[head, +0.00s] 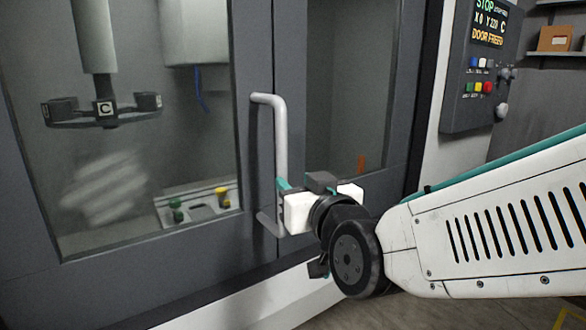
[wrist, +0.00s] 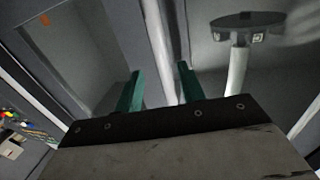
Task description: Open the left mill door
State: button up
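The left mill door (head: 253,50) is a dark grey panel with a large window, and it appears closed against the right panel. Its pale vertical bar handle (head: 281,135) is near the door's right edge. My gripper (head: 283,190) is at the lower part of the handle. In the wrist view, my gripper's two teal fingers (wrist: 159,88) are apart. The handle (wrist: 158,35) runs between them, closer to the right finger, with a gap at the left finger. Contact with the handle cannot be told. The handle's lower part is partly hidden by my gripper.
Behind the window are a tool carousel (head: 104,108) and a fixture (head: 199,207) with a green and a yellow piece. Right of the doors is a control panel (head: 480,65) reading "DOOR FREED". A shelf with a cardboard box (head: 555,38) is at upper right.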

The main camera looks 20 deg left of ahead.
aim_at(284, 171)
jog(key=x, duration=0.7)
jog(key=shift+w+a+r, duration=0.1)
jog(key=shift+w+a, duration=0.15)
jog(key=shift+a, duration=0.1)
